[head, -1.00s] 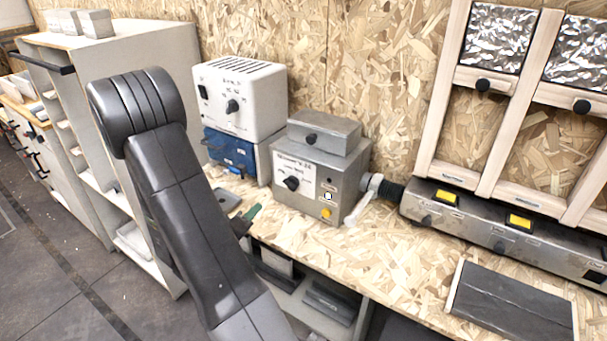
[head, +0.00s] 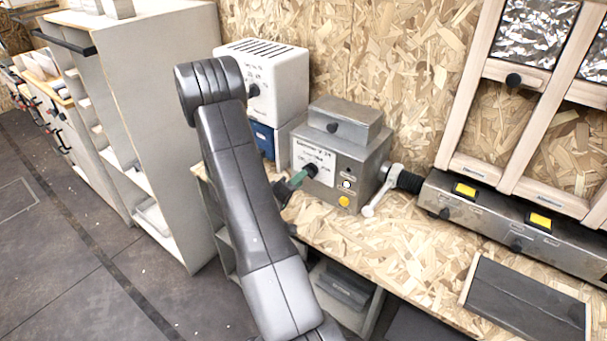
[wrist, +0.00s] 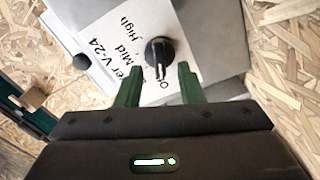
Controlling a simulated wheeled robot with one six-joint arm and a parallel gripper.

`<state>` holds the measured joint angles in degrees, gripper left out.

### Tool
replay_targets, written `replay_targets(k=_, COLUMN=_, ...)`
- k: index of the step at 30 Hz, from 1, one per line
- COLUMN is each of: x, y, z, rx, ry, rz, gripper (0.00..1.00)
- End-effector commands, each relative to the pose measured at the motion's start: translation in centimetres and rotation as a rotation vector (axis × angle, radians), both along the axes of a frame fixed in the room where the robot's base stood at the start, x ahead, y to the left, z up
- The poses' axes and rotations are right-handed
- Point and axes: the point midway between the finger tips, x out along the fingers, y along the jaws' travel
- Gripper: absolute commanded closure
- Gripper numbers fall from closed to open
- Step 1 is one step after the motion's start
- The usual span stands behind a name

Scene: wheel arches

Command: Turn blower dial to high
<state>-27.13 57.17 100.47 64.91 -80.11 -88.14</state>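The blower box (head: 345,150) is a grey metal box on the bench, with a white label on its front. Its black dial (wrist: 160,52) sits at the label's edge in the wrist view, with the words High, Mid and part of another word around it. The dial's pointer is toward the bottom of the wrist picture, near the partly hidden word. My gripper (wrist: 160,84) has green fingers, open and apart, with the dial just beyond and between their tips. In the head view the green fingers (head: 299,178) are close to the dial; contact is unclear.
A white box (head: 285,75) stands on a blue unit (head: 264,138) left of the blower. A metal panel with yellow switches (head: 540,222) and a dark slab (head: 525,295) lie farther right. Bare bench (head: 425,240) is in front.

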Motion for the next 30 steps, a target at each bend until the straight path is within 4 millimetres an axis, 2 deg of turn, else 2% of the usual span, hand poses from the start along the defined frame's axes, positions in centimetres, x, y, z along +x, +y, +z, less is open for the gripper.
replay_targets(k=6, x=2.0, y=-1.5, z=0.1, rx=-0.001, ry=0.001, rz=-0.001, gripper=0.65)
replay_targets(k=17, x=2.4, y=-1.8, z=0.0, rx=0.000, ry=0.000, rz=0.000, gripper=0.65)
replay_targets(k=22, x=2.4, y=-1.8, z=0.0, rx=0.000, ry=0.000, rz=0.000, gripper=0.97)
replay_targets(k=23, x=2.4, y=-1.8, z=0.0, rx=0.000, ry=0.000, rz=0.000, gripper=1.00)
replay_targets(k=30, x=2.4, y=-1.8, z=-0.1, rx=0.007, ry=-0.005, rz=0.000, gripper=1.00)
